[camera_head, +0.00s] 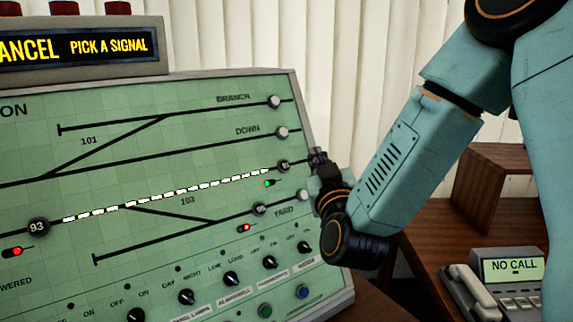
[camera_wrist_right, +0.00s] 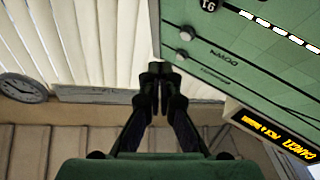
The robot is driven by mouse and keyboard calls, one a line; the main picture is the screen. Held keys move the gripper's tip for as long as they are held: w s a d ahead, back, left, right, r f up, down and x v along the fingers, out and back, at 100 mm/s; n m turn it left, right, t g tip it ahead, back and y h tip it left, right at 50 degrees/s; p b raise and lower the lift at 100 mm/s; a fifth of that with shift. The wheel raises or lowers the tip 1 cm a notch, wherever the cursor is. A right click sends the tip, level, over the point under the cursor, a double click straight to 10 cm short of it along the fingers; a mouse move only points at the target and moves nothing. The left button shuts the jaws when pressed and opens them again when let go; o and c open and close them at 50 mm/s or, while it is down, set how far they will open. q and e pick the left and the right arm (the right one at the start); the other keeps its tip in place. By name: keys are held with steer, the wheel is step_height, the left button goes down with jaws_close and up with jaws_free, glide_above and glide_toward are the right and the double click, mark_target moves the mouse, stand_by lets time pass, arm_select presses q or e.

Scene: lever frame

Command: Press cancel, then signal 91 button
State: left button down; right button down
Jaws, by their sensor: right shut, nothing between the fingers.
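The green signal panel (camera_head: 150,150) fills the left and middle of the head view. The display (camera_head: 95,46) above it reads "CANCEL" and "PICK A SIGNAL". The dark round signal 91 button (camera_head: 284,165) sits at the right end of a lit white dashed line; its number shows upside down in the wrist view (camera_wrist_right: 208,5). My right gripper (camera_head: 318,158) is at the panel's right edge, just right of that button. In the wrist view its fingers (camera_wrist_right: 160,70) are together and empty, apart from the button. My left gripper is not in view.
Red buttons (camera_head: 63,7) stand on the display box; which one is cancel cannot be told. A dark 93 button (camera_head: 38,227) is at the dashed line's left end. Knobs (camera_head: 187,297) line the lower panel. A phone unit (camera_head: 508,275) reading "NO CALL" sits at right.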

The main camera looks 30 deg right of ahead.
mark_target(284, 166)
steer(key=w+f+b, duration=0.4)
steer(key=w, duration=0.4)
steer(key=shift+a+f, duration=0.15)
steer(key=shift+a, duration=0.25)
steer(key=shift+d, duration=0.1)
stand_by(0.5)
stand_by(0.4)
steer(key=shift+w+f+b, duration=0.1)
steer(key=shift+w+b, duration=0.05)
steer(key=shift+b, duration=0.2)
steer(key=shift+w+f, duration=0.1)
steer(key=shift+w, duration=0.1)
